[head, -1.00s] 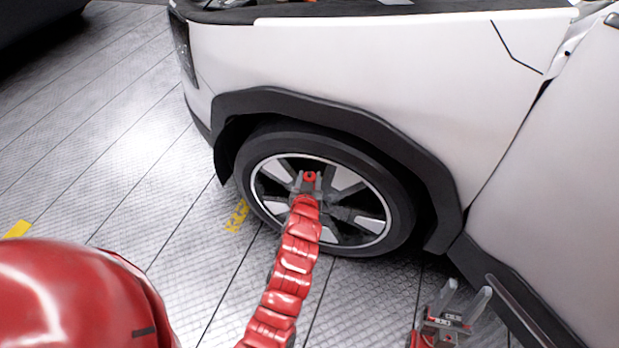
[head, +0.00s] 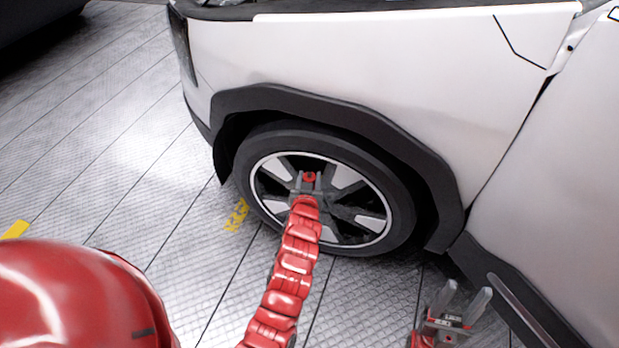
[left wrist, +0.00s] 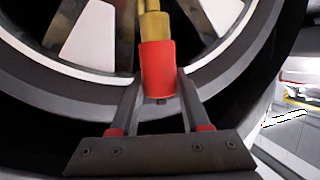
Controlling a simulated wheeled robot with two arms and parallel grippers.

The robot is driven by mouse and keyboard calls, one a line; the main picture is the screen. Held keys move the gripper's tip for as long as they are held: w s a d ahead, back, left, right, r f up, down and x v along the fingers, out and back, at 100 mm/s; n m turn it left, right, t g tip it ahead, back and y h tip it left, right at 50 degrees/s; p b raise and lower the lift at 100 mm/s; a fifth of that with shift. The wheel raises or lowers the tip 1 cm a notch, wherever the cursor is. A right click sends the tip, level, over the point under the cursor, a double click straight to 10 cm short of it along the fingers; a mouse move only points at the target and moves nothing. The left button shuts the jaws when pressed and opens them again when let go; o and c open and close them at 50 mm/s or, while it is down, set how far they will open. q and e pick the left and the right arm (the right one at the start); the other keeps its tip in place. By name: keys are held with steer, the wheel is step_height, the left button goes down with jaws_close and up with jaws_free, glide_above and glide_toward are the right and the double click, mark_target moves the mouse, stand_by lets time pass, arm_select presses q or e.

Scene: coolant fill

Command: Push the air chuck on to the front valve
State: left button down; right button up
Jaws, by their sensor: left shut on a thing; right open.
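My left gripper (head: 309,183) is in front of the front wheel (head: 318,190) of the white car in the head view. It is shut on the air chuck (left wrist: 158,70), which has a red body and a brass-coloured front end pointing at the wheel in the left wrist view. The red of the chuck also shows between the fingers in the head view (head: 309,177). The front valve cannot be made out, and I cannot tell whether the brass end touches it. My right gripper (head: 464,298) is open and empty, low at the right beside the car's sill.
The white car body (head: 370,60) and its dark wheel arch (head: 330,106) stand over the wheel. The dark sill (head: 515,290) runs close to my right gripper. The grey floor (head: 110,180) to the left is clear, with yellow marks (head: 236,215).

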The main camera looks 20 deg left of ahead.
arm_select(q)
steer(key=shift+f+b, duration=0.85)
steer(key=shift+f, duration=0.2)
steer(key=shift+c, duration=1.5)
jaws_free()
steer(key=p+v, duration=0.2)
steer(key=v, duration=1.5)
steer(key=shift+s, duration=0.2)
steer(key=shift+d, duration=0.1)
